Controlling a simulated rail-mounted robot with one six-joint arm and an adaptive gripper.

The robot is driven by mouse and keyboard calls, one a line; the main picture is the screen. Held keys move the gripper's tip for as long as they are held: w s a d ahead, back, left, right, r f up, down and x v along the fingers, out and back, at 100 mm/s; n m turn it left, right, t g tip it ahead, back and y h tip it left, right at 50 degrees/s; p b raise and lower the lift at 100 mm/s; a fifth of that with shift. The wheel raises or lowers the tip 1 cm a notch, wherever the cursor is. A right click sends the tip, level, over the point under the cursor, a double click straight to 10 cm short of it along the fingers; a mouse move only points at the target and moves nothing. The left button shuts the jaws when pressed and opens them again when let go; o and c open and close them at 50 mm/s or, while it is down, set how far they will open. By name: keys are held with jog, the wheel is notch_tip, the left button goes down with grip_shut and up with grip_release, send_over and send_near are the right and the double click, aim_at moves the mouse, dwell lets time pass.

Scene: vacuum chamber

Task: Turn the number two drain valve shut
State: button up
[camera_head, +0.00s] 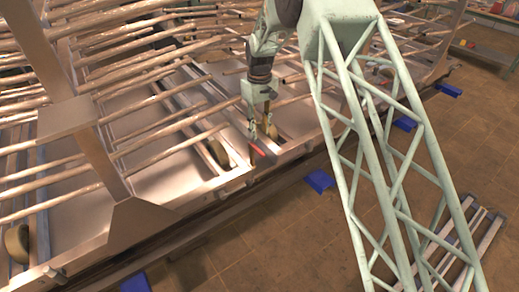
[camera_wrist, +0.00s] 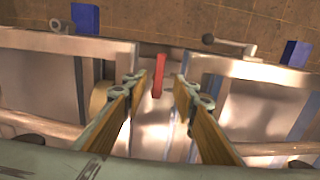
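A red valve handle (camera_wrist: 159,76) stands out in the wrist view near the metal frame edge, its long side running up and down the picture. In the head view it is a small red patch (camera_head: 258,151), partly hidden by my fingers. My gripper (camera_head: 263,146) is open, with its two tan fingers pointing down at the frame edge. In the wrist view the red handle lies between the two fingertips, with a gap on each side. I cannot tell how deep it sits between them. No valve number is readable.
A metal frame edge (camera_wrist: 250,68) runs past the handle. Rows of metal pipes (camera_head: 150,108) lie left of my gripper. Blue blocks (camera_head: 320,181) are on the tiled floor.

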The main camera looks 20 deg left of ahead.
aim_at(260, 151)
notch_tip(260, 151, down, 10)
jog(key=shift+f+b, duration=0.25)
jog(key=shift+b, duration=0.85)
jog(key=shift+c, duration=0.6)
grip_shut()
